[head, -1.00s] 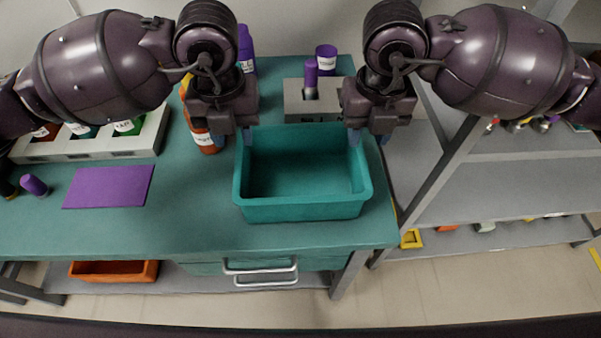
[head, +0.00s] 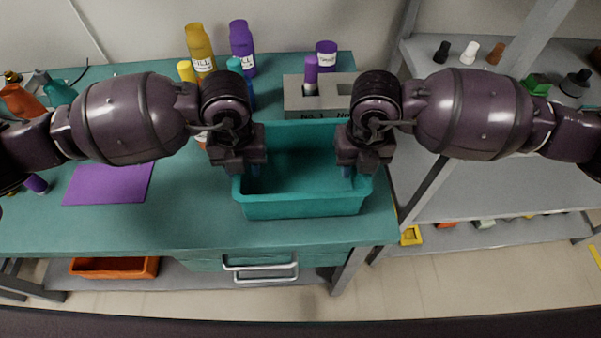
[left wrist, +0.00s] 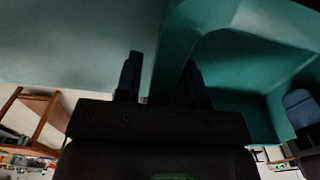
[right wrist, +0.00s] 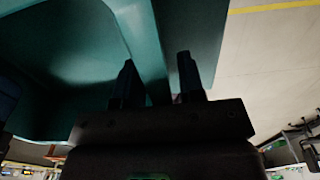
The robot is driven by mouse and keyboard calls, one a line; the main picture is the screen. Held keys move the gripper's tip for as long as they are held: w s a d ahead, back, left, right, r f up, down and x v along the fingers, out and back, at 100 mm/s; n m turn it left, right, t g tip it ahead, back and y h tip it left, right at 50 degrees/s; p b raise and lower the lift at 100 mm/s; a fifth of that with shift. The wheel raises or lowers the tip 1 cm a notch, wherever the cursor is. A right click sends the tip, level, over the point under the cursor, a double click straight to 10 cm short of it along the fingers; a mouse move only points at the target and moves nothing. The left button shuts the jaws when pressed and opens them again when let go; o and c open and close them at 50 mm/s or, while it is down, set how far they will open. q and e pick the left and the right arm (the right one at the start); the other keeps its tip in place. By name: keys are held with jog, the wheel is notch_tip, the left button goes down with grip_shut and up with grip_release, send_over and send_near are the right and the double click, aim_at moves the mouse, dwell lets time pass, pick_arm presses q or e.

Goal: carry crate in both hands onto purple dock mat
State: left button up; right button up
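The teal crate (head: 303,207) stands empty on the teal table near its right front corner. The purple dock mat (head: 108,185) lies flat and bare on the table to the left, partly behind my left arm. My left gripper (head: 255,170) is at the crate's left wall. In the left wrist view its fingers (left wrist: 162,80) are apart, one on each side of the wall. My right gripper (head: 347,170) is at the right wall. In the right wrist view its fingers (right wrist: 158,80) are apart too, with the wall (right wrist: 143,40) between them and gaps showing.
A grey rack (head: 300,97) with a purple-capped item stands just behind the crate. Yellow and purple bottles (head: 242,50) stand at the back. A small purple-capped item (head: 36,184) lies left of the mat. Grey shelves (head: 500,190) stand right of the table. The table between crate and mat is clear.

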pick_arm(q)
jog(key=shift+f, duration=0.15)
pick_arm(e)
jog(key=shift+f, duration=0.15)
pick_arm(q)
grip_shut()
pick_arm(e)
grip_shut()
